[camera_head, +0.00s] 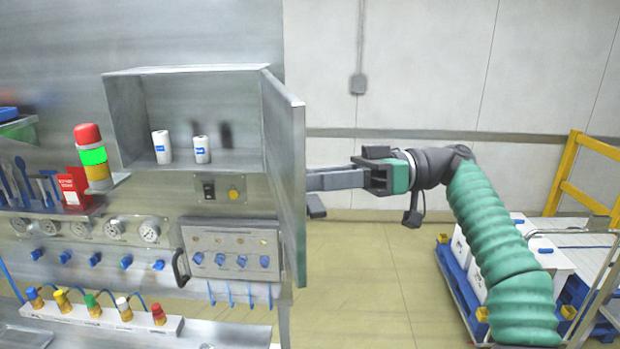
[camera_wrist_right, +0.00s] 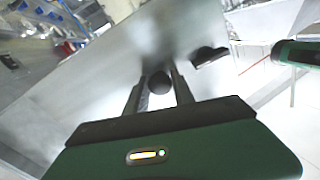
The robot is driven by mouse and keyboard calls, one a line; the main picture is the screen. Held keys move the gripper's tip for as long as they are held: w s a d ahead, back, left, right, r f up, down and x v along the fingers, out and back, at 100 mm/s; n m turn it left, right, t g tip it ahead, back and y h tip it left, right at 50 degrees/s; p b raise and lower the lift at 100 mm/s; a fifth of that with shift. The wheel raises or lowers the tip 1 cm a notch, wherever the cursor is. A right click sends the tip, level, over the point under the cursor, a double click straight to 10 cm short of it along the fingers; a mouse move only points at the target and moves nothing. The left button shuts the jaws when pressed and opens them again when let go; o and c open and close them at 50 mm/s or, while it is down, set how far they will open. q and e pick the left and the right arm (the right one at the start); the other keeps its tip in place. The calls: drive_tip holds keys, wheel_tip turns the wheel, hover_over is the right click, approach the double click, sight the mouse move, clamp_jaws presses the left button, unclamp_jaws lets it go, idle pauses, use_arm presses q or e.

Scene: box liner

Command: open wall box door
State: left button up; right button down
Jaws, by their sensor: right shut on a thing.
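The wall box (camera_head: 190,125) is a grey metal cabinet on the panel, with its front uncovered. Its door (camera_head: 287,175) is hinged on the right and stands swung well out towards me. My right gripper (camera_head: 312,180) is at the door's outer face, its fingertips partly hidden by the door edge. In the wrist view my right gripper (camera_wrist_right: 158,90) is shut on a dark round piece (camera_wrist_right: 159,83), which appears to be the door handle. The door face (camera_wrist_right: 110,85) lies just beyond it, blurred. My left gripper is not in view.
Two white canisters (camera_head: 161,147) (camera_head: 201,149) stand inside the box. A stack light (camera_head: 91,155) stands at left. Below are gauges, blue knobs and a dark curved handle (camera_head: 181,268). Floor (camera_head: 350,270) right of the door is clear. A pallet (camera_head: 462,285) and yellow rail (camera_head: 570,170) stand farther right.

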drive_tip(key=c, duration=1.2)
unclamp_jaws()
drive_tip(key=shift+c, duration=0.2)
drive_tip(key=shift+o, duration=0.9)
drive_tip(key=shift+a, duration=0.1)
drive_tip(key=shift+w+a, duration=0.1)
drive_tip(key=shift+a, duration=0.05)
drive_tip(key=p+v, duration=1.5)
drive_tip(key=v, duration=0.2)
drive_tip(key=shift+p, duration=0.35)
